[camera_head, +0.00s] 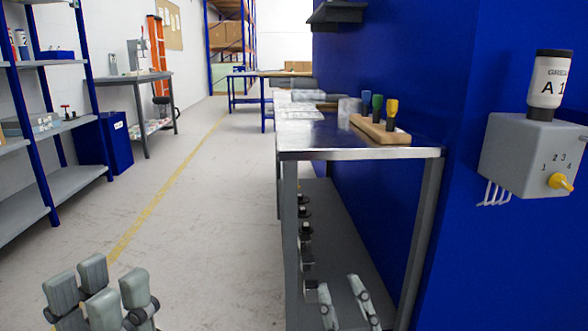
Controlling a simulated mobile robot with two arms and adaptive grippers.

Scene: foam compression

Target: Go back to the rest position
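My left gripper (98,288) is at the bottom left, above the bare floor. Its grey fingertips point up in the picture and stand apart, with nothing seen between them. My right gripper (342,295) is at the bottom centre, in front of the lower shelf of the metal workbench (345,153). Its two slim fingers are apart and empty. The palms and arms of both grippers are below the picture edge.
A wooden block (375,130) with coloured-handled tools stands on the workbench. A grey box (535,150) with a yellow knob and a labelled bottle (550,82) is on the blue wall. Grey shelving (70,125) stands left. The floor (200,200) between is clear.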

